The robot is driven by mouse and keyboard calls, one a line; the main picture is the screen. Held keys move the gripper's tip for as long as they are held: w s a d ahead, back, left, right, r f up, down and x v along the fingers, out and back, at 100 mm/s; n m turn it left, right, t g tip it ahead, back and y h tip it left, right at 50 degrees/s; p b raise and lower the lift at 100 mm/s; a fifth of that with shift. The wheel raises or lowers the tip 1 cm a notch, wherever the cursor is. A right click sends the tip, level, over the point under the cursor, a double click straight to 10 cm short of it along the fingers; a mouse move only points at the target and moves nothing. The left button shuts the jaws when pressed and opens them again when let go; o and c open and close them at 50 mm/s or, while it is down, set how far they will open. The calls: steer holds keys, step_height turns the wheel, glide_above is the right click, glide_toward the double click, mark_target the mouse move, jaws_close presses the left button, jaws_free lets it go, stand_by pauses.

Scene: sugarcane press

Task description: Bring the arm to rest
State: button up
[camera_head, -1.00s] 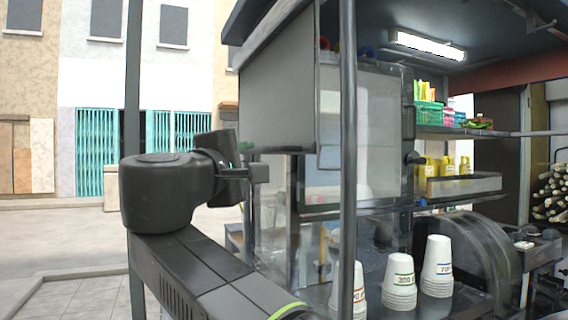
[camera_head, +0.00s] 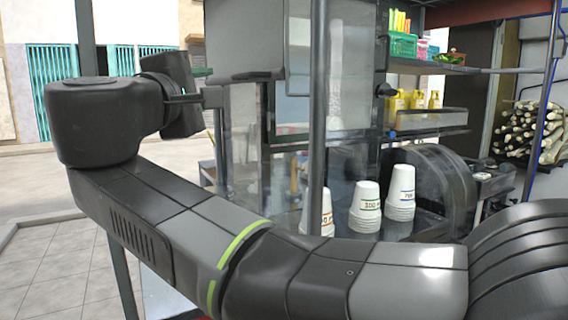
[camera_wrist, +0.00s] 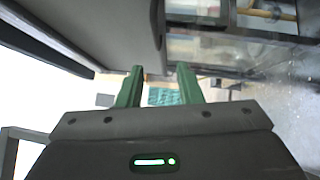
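My gripper shows in the wrist view (camera_wrist: 160,82) with two green fingers apart and nothing visible between them. It is open and empty. In the head view the wrist end of my arm is at the upper left, in front of the stall's grey panel, with a green finger (camera_head: 203,72) partly showing. My arm stretches from the lower right across the front of the stall, then bends up at the left. No object is held.
A dark post (camera_head: 318,120) stands close behind my arm. Stacked paper cups (camera_head: 368,207) stand on the stall counter beside a dark round press housing (camera_head: 440,185). Yellow bottles (camera_head: 416,100) sit on a shelf, and cane (camera_head: 530,130) is piled at right. Open pavement lies at left.

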mark_target(238, 78)
steer(key=shift+x, duration=6.8)
steer(key=shift+a+r, duration=0.1)
steer(key=shift+r, duration=0.05)
